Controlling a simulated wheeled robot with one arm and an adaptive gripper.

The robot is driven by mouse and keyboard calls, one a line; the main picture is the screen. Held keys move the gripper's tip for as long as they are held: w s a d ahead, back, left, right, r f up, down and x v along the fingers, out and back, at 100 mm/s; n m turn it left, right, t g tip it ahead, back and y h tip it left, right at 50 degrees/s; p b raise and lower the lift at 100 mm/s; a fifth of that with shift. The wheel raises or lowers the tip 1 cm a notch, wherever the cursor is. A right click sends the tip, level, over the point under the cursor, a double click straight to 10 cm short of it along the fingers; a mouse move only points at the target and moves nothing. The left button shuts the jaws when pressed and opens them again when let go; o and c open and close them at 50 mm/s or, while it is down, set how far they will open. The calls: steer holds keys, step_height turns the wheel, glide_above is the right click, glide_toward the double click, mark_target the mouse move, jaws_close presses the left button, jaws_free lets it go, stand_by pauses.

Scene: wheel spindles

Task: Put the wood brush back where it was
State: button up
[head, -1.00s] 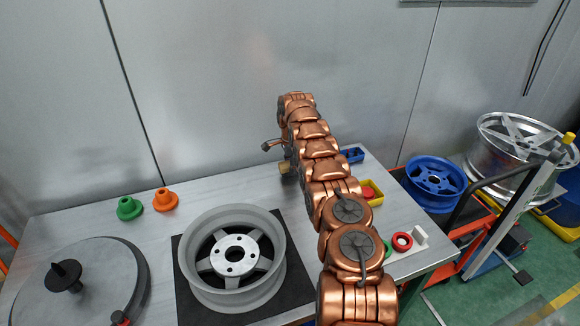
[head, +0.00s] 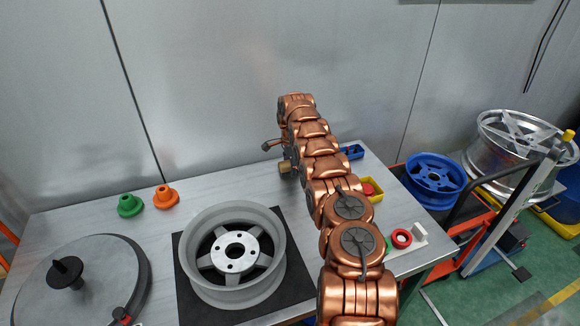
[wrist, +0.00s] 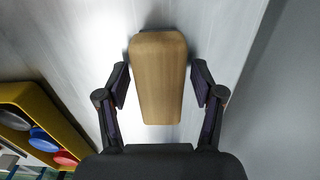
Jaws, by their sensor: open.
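The wood brush (wrist: 157,80) lies on the grey table in the wrist view, its light wooden body between the two fingers of my gripper (wrist: 160,88). A gap shows on each side, so the fingers stand apart from it. My gripper is open. In the head view only a small wooden end of the brush (head: 286,167) shows beside my arm, near the back of the table. My arm hides most of the gripper and brush there.
A yellow bin (wrist: 45,125) with coloured pieces is left of the gripper in the wrist view. The table between cones and arm is clear.

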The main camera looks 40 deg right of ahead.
step_height(320, 180, up, 9)
steer(key=shift+w+f+b, duration=0.1)
steer(key=shift+f+b, duration=0.1)
steer(key=shift+b, duration=0.6)
steer(key=shift+r+p, duration=0.45)
steer(key=shift+r, duration=0.35)
steer(key=shift+r+p, duration=1.05)
steer(key=shift+p, duration=0.05)
